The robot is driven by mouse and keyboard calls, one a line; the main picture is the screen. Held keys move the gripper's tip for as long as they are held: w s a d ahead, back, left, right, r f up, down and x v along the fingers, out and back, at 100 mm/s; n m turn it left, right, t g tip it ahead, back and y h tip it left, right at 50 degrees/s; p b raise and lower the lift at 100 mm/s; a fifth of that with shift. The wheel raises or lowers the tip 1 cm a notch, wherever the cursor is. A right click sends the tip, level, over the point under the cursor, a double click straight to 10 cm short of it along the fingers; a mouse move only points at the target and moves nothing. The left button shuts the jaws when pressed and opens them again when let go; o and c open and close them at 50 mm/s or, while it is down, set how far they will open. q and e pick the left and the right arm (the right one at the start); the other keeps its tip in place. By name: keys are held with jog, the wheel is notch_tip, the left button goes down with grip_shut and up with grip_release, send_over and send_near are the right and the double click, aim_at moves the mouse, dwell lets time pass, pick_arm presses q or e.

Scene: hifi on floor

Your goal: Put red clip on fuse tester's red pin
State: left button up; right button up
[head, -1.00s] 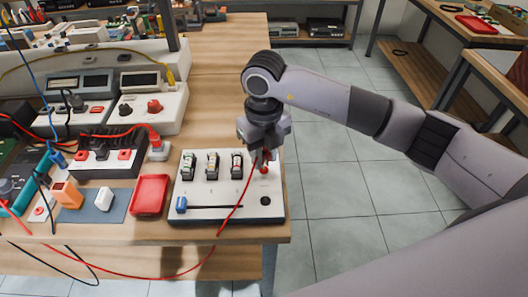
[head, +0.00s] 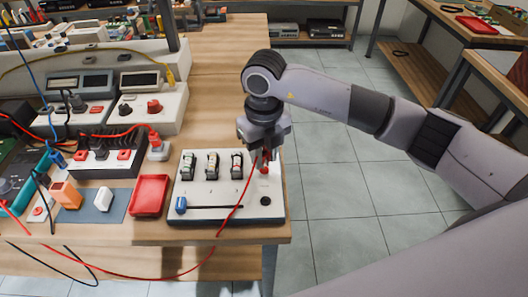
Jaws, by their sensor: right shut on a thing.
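The fuse tester (head: 222,209) is a white panel at the table's front right corner. It carries three upright fuses, a blue slider knob at its left end and a black socket (head: 265,201) at lower right. My right gripper (head: 263,152) points down over the tester's upper right corner and is shut on the red clip (head: 264,166). The red lead (head: 228,211) runs from the clip across the panel and hangs over the table's front edge. The red pin is hidden or merges with the clip; I cannot tell whether they touch. My left gripper is not in view.
A red tray (head: 150,196) lies just left of the tester. Further left are a black box with red switches (head: 103,158), an orange block (head: 66,194) and several instruments and wires. The wooden table (head: 214,90) is clear behind the tester.

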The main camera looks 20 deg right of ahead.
jog(key=shift+f+b, duration=0.65)
jog(key=shift+f, duration=0.15)
dwell(0.6)
jog(key=o, duration=1)
jog(key=shift+c, duration=0.2)
jog(key=shift+r, duration=0.15)
notch_tip(320, 180, up, 7)
jog(key=shift+b, duration=0.3)
